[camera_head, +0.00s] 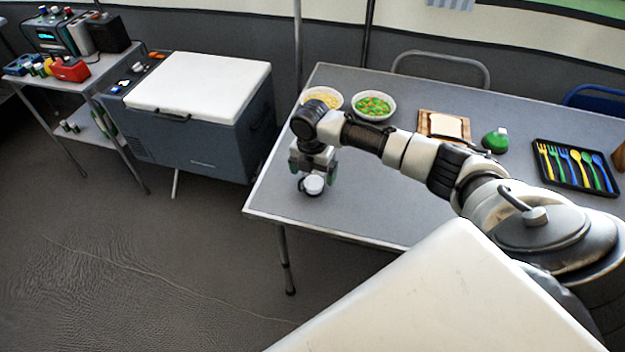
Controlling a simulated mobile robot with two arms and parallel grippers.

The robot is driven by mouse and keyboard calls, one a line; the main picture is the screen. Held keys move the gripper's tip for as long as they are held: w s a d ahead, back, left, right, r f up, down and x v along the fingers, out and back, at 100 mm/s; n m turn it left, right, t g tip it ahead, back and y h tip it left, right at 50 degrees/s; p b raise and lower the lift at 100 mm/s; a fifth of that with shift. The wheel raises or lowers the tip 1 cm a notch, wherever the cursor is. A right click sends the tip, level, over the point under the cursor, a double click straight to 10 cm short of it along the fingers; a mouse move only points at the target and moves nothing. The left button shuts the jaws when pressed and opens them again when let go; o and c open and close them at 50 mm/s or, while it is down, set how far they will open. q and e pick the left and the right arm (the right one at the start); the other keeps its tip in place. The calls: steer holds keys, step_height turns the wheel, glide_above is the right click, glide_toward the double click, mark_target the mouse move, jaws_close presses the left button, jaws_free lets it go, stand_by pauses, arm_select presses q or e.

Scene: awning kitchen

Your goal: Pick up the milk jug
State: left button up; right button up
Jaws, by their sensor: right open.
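A small object with a round white top and a dark rim (313,186) stands near the left front edge of the grey table (385,225). It looks like the milk jug, but its body is mostly hidden. My right gripper (313,178) points down at it, with its open fingers on either side of the white top. I cannot tell whether the fingers touch it. My left gripper is not in view.
Two food bowls (374,106) stand behind my right arm. A board with a white slice (444,125), a green round bottle (495,140) and a black cutlery tray (575,167) are to the right. A cooler (200,95) stands left of the table.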

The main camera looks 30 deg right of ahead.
step_height(320, 180, down, 2)
steer(key=shift+f, duration=0.25)
steer(key=c, duration=1.1)
steer(key=shift+c, duration=0.2)
steer(key=shift+r, duration=0.2)
steer(key=shift+r, duration=1.05)
steer(key=shift+d+r, duration=0.1)
steer(key=shift+r, duration=0.85)
steer(key=s+d+r, duration=0.6)
steer(key=s, duration=0.3)
steer(key=shift+s+r, duration=0.3)
steer(key=shift+s, duration=0.1)
